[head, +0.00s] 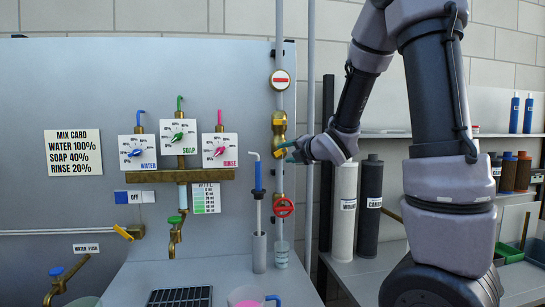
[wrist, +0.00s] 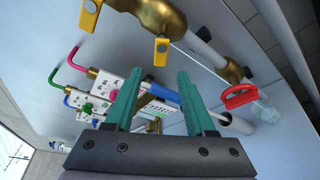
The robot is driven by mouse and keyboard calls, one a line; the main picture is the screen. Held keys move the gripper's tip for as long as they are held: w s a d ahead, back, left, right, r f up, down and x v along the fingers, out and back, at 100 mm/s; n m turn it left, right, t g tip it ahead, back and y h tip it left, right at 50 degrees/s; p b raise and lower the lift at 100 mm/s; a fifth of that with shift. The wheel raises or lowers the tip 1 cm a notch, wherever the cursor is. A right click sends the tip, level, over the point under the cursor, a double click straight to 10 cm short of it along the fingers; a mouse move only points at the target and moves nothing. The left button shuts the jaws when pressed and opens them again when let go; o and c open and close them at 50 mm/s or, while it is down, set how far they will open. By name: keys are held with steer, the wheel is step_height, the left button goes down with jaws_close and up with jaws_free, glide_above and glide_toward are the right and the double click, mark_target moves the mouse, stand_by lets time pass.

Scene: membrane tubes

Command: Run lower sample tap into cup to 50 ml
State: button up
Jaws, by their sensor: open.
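My gripper (head: 288,152) is open and empty, with its teal fingers beside the vertical pipe, just below a brass fitting (head: 279,125) with yellow parts. The open fingers also show in the wrist view (wrist: 158,95). I cannot tell whether the cup holds liquid. A brass tap with a green handle (head: 175,235) hangs under the dial manifold. I cannot tell which fitting is the lower sample tap.
A grey holder (head: 259,252) with a blue and white tube stands left of the cup. A jug (head: 246,294) with pink liquid is in front. White (head: 343,215) and black (head: 369,215) cylinders stand on the right. A blue-handled tap (head: 67,277) is at lower left.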

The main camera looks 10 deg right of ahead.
mark_target(276, 154)
steer(key=x, duration=1)
steer(key=shift+w, duration=0.15)
jaws_close()
